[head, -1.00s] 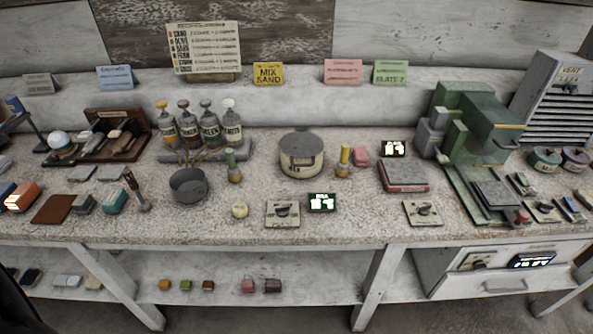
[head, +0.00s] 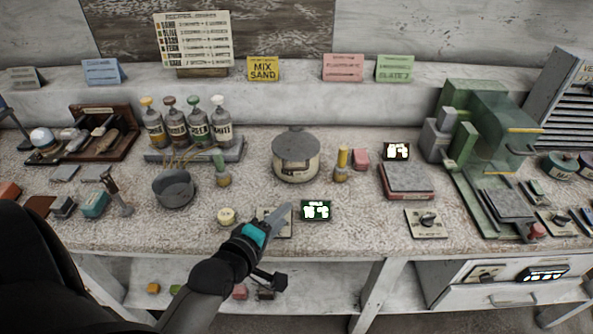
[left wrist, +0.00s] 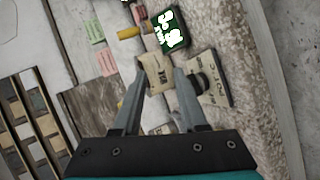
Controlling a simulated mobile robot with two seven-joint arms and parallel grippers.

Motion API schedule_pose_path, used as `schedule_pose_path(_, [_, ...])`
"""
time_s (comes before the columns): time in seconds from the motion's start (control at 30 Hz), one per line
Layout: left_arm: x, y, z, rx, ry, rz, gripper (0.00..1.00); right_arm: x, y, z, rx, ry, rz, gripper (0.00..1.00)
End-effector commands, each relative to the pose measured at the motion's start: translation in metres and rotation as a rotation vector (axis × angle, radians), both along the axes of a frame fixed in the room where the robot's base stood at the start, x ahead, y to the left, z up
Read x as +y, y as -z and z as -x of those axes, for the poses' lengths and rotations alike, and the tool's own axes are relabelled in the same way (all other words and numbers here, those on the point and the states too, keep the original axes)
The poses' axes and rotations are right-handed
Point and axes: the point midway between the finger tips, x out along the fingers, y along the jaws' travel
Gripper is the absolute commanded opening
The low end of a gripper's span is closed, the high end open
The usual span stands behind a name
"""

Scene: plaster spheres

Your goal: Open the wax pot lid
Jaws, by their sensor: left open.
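The wax pot (head: 297,168) is a round cream pot with a dark label, standing upright at the middle of the bench. Its grey lid (head: 294,143) sits on top, with a small knob, and looks closed. My left gripper (head: 281,214) is open and empty, in front of the pot and over the knob plate, clear of the pot. In the left wrist view, the pot's labelled side (left wrist: 153,72) appears beyond and between the open fingers (left wrist: 157,85). My right gripper is not in view.
A knob plate partly hidden by my gripper and a small green display (head: 316,210) lie in front of the pot. A yellow-topped bottle (head: 341,165) stands to its right and a green-topped one (head: 221,170) to its left. A dark bowl (head: 174,189) is farther left.

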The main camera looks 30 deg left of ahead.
Motion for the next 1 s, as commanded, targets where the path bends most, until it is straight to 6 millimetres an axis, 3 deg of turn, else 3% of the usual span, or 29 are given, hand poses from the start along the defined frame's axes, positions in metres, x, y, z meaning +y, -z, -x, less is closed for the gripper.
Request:
schedule_pose_path(0.13, [0.025,-0.019,-0.005,-0.127,-0.113,0.151,0.42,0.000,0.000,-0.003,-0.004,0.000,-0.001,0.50])
schedule_pose_path(0.37, [0.035,-0.025,-0.014,-0.181,-0.151,0.211,0.42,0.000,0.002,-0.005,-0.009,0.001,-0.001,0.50])
schedule_pose_path(1.0, [0.048,-0.005,-0.107,-0.177,-0.149,0.207,0.42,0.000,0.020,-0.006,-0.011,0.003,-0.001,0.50])
